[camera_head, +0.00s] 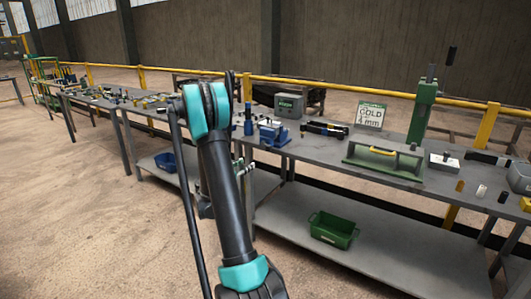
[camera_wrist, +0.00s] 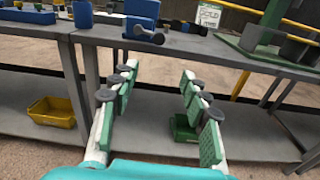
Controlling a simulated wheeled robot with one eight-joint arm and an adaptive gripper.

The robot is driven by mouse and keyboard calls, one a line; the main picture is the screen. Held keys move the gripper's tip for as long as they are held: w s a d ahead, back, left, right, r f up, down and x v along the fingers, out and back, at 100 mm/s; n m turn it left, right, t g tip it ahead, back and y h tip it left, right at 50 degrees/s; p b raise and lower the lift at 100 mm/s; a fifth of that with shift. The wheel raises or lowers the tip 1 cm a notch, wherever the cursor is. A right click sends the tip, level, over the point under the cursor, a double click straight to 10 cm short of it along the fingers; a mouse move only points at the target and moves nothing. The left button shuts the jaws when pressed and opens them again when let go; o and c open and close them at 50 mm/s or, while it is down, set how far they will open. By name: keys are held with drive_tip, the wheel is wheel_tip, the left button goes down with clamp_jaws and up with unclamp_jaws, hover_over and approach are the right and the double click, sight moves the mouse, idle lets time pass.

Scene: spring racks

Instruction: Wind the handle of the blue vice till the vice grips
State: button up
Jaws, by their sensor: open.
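The blue vice (camera_head: 273,132) stands near the front edge of the grey workbench (camera_head: 320,160) in the head view. It also shows at the top of the wrist view (camera_wrist: 140,14), cut off by the frame. A dark handle (camera_wrist: 148,35) sticks out at its front, towards me. My gripper (camera_wrist: 160,74) is open and empty, its green-padded fingers apart. In the wrist view the fingers appear below the vice and in front of the bench, apart from the handle. In the head view my arm hides most of the gripper.
A blue post-like tool (camera_head: 248,120) stands left of the vice and a black tool (camera_head: 324,130) lies right of it. A green press (camera_head: 424,110) and a sign (camera_head: 370,115) are further right. A green bin (camera_head: 333,230) sits on the lower shelf. The floor in front is clear.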

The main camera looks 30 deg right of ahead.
sight(267, 150)
drive_tip(key=shift+n, duration=0.3)
drive_tip(key=x, duration=1.7)
drive_tip(key=shift+w+d+r, duration=0.2)
drive_tip(key=shift+w+d, duration=0.1)
drive_tip(key=shift+w, duration=0.05)
drive_tip(key=shift+c, duration=0.4)
clamp_jaws()
